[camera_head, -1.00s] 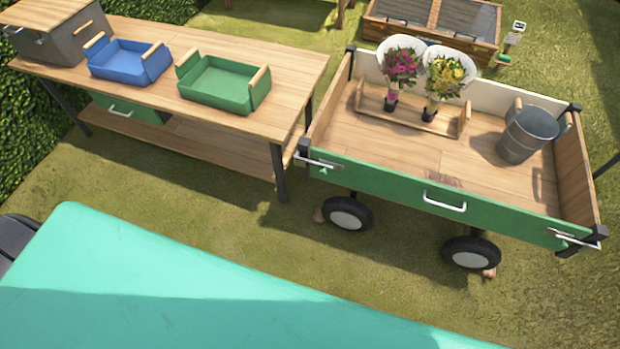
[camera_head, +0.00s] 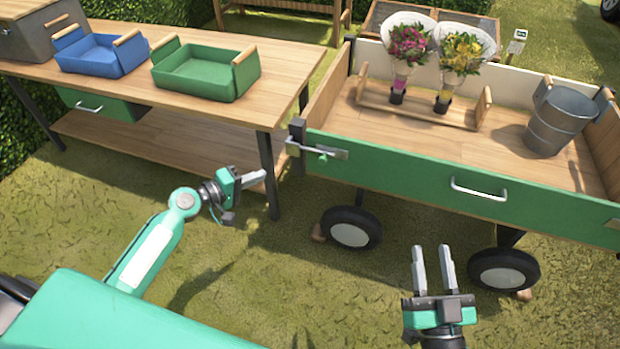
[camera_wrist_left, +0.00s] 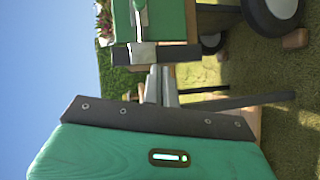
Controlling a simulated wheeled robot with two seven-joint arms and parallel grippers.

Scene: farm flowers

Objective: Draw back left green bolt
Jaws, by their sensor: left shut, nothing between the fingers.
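The left bolt (camera_head: 320,151) is a silver bar with a green knob on the left front corner of the cart's green side panel (camera_head: 420,178). Its metal also shows in the left wrist view (camera_wrist_left: 142,54), just beyond my fingers. My left gripper (camera_head: 258,178) is shut and empty. In the head view it is to the left of and below the bolt, apart from it. Its fingers also show in the left wrist view (camera_wrist_left: 160,88). My right gripper (camera_head: 433,265) is open and empty, in front of the cart between its front wheels.
A wooden bench (camera_head: 200,112) left of the cart carries a blue tray (camera_head: 100,56) and a green tray (camera_head: 205,75). Its leg (camera_head: 268,175) is close to my left gripper. A bucket (camera_head: 560,118) and two bouquets stand in the cart. Grass in front is clear.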

